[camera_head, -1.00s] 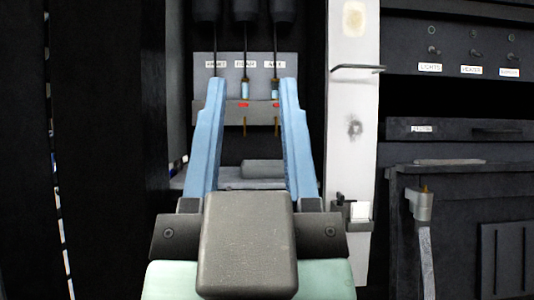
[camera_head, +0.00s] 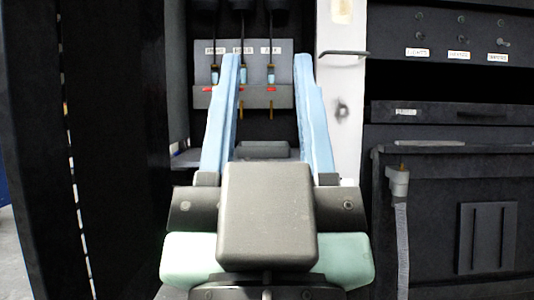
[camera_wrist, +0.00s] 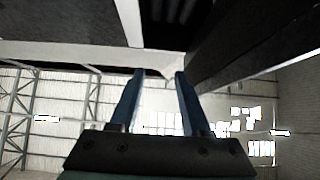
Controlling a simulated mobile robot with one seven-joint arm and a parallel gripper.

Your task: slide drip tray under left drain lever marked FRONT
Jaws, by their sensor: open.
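My gripper (camera_head: 267,58) is open in front of the recess, its two blue fingers spread with nothing visible between them. It also shows open in the wrist view (camera_wrist: 160,72). Behind it is a grey panel (camera_head: 284,76) with three hanging levers and small white labels. The left lever (camera_head: 215,74) shows left of my left finger, with a red mark beside it; its label is too blurred to read. My left finger partly covers the middle lever. A grey block (camera_head: 262,150) lies low in the recess between the fingers; I cannot tell whether it is the drip tray.
A white post (camera_head: 340,140) with a handle (camera_head: 343,53) stands right of the recess. Further right are a dark switch panel (camera_head: 460,40), a labelled drawer (camera_head: 435,112) and a cabinet with a tap-like fitting (camera_head: 398,180). A dark wall closes off the left.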

